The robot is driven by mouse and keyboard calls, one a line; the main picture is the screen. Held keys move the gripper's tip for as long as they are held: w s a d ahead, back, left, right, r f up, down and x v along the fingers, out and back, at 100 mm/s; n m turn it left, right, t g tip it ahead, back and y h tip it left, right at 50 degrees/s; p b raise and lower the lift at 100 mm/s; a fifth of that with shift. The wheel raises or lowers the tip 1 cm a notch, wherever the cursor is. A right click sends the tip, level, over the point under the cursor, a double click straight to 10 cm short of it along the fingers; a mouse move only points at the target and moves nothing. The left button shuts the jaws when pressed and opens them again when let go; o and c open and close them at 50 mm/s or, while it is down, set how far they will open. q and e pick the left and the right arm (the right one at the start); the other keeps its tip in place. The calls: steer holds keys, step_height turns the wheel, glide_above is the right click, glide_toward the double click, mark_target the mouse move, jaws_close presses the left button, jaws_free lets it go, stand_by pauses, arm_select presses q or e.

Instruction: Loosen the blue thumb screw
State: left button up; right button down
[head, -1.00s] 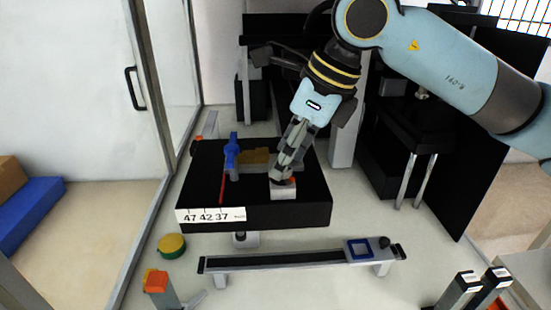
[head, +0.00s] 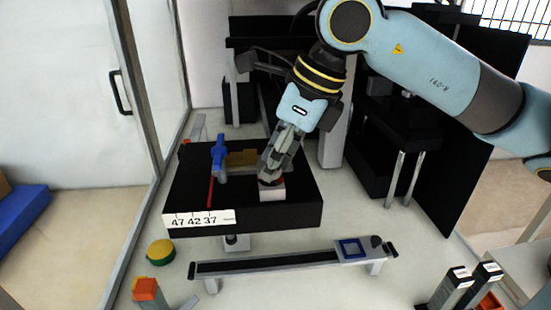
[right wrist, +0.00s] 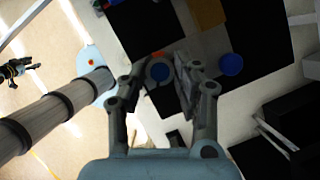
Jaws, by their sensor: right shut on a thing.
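In the head view my right gripper (head: 268,176) points down at a pale block (head: 272,192) with a red part on top, on the black platform (head: 300,215); the fingers hide the screw there. A small dark claw-like shape (right wrist: 18,68) at the left of the right wrist view may be my left gripper; its jaws are unclear.
A blue upright part (head: 219,155) and a brass-coloured block (head: 242,158) stand left of my right gripper on the platform. A number label (head: 198,219) is on its front. A rail (head: 270,262) with a blue frame (head: 350,248) lies in front. A yellow-green disc (head: 160,252) is at left.

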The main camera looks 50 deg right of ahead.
steer(key=shift+d+f+n+b, duration=0.1)
steer(key=shift+f+n+b, duration=0.05)
steer(key=shift+n+b, duration=0.35)
steer(key=n+g+y+b, duration=0.1)
steer(key=n+b, duration=0.2)
steer(key=b, duration=0.1)
steer(key=shift+w+d+f+b, duration=0.1)
steer(key=shift+b, duration=0.2)
steer(key=shift+r+n+g+y+b, duration=0.2)
steer(key=shift+n+g+y+b, duration=0.1)
steer(key=shift+n+b, duration=0.75)
steer(key=c, duration=1)
jaws_free()
